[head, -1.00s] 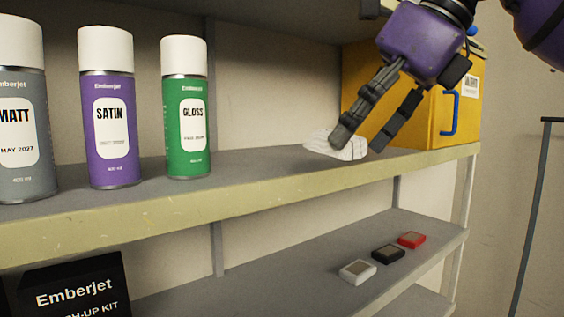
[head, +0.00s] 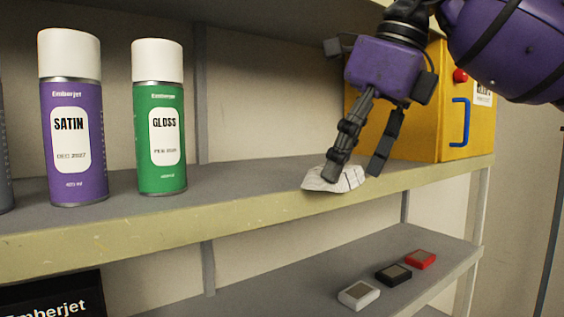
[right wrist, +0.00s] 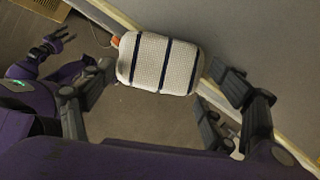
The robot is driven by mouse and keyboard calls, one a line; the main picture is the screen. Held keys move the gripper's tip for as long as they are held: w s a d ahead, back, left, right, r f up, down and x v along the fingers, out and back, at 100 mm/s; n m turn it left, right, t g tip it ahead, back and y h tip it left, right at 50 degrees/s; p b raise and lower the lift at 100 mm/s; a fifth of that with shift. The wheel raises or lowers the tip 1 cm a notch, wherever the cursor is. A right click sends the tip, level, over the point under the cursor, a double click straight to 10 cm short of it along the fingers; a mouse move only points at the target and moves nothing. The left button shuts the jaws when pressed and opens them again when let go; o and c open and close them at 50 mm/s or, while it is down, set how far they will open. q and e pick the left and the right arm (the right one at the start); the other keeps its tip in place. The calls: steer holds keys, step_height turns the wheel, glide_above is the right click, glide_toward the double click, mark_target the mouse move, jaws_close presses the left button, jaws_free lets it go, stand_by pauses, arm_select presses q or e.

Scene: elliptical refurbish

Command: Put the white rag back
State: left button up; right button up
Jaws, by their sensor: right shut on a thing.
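The white rag (head: 335,180) is a small folded pad at the front edge of the upper shelf, right of the green can. In the right wrist view the rag (right wrist: 160,62) is pale and textured with dark stripes. My right gripper (head: 356,174) points down at it and is shut on it, with the fingers spread by its width. The left finger covers part of the rag in the head view. I cannot tell whether the rag touches the shelf. My left gripper (right wrist: 52,44) appears at the left of the right wrist view, empty, its fingers apart.
A purple SATIN can (head: 74,130) and a green GLOSS can (head: 160,125) stand on the upper shelf (head: 235,190). A yellow box (head: 420,125) with a blue handle is close behind my right gripper. White, black and red small blocks (head: 393,275) lie on the lower shelf.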

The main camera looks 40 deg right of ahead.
mark_target(279, 180)
steer(key=shift+w+a, duration=0.25)
steer(key=shift+w, duration=0.55)
steer(key=shift+w+d+f, duration=0.1)
steer(key=shift+w, duration=0.5)
steer(key=shift+w+a+b, duration=0.25)
steer(key=shift+w+b, duration=0.1)
steer(key=w, duration=0.1)
steer(key=w+b, duration=0.1)
steer(key=shift+w+a, duration=0.3)
steer(key=shift+w, duration=0.1)
steer(key=shift+w+a, duration=0.2)
steer(key=shift+w, duration=0.15)
steer(key=shift+w+a, duration=0.1)
steer(key=shift+w, duration=0.2)
steer(key=w, duration=0.1)
steer(key=w+a+b, duration=0.1)
steer(key=shift+w, duration=0.4)
steer(key=shift+s, duration=0.15)
steer(key=shift+c, duration=0.5)
steer(key=shift+d+f, duration=0.1)
arm_select(q)
steer(key=shift+s+a+f, duration=0.1)
steer(key=shift+s+f, duration=0.15)
steer(key=shift+f, duration=0.55)
arm_select(e)
steer(key=shift+f, duration=0.1)
